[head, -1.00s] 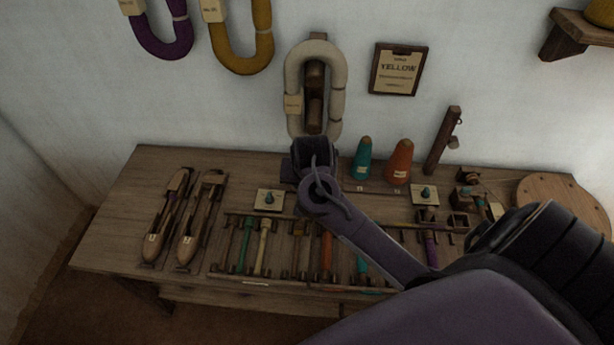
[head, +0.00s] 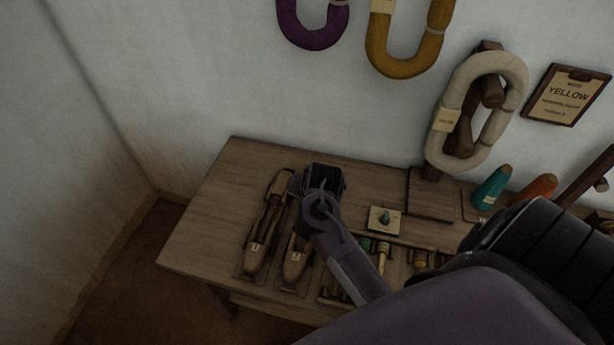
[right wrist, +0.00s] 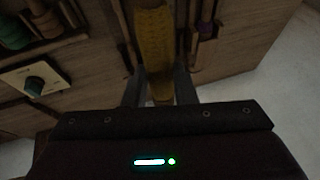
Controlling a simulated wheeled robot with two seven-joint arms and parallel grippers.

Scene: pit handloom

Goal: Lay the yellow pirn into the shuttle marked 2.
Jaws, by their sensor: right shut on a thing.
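The yellow pirn (right wrist: 154,45) is between the two fingers of my right gripper (right wrist: 158,88) in the right wrist view. In the head view my right gripper (head: 322,190) is above the upper end of the shuttle marked 2 (head: 294,262) and hides part of it; the pirn is hidden there. I cannot tell the height of the pirn above the shuttle. My left gripper is not in view.
A rack of pirns (head: 383,252) lies right of the shuttles, with a small card with a teal knob (head: 384,218) behind it. Teal (head: 492,187) and orange (head: 535,188) cones stand farther right. The table's left end (head: 215,220) is bare. Hanks hang on the wall.

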